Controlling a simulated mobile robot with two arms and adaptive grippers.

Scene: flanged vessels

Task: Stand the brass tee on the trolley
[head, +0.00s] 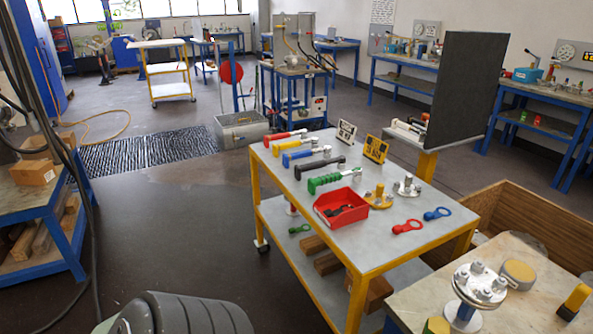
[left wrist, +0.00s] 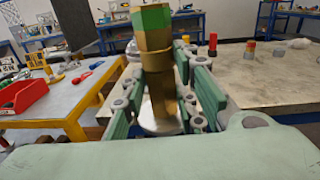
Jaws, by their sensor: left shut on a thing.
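The brass tee (left wrist: 157,65), a brass hexagonal body with a green top, stands roughly upright in the left wrist view. My left gripper (left wrist: 180,105) is shut on it, with green finger links on both sides. A pale round disc shows behind its lower end; I cannot tell whether it belongs to the tee. The trolley (head: 345,250) has a grey top and yellow frame in the head view. In the left wrist view the trolley (left wrist: 85,95) is at the left, apart from the tee. My right gripper is in neither view.
The trolley top holds hammers, a red bin (head: 341,207), a brass flange (head: 378,197) and ring tools. Its front right corner is bare. A stone-topped table (head: 525,312) at lower right carries a bolted flanged vessel (head: 480,285). A wooden crate (head: 535,222) stands behind.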

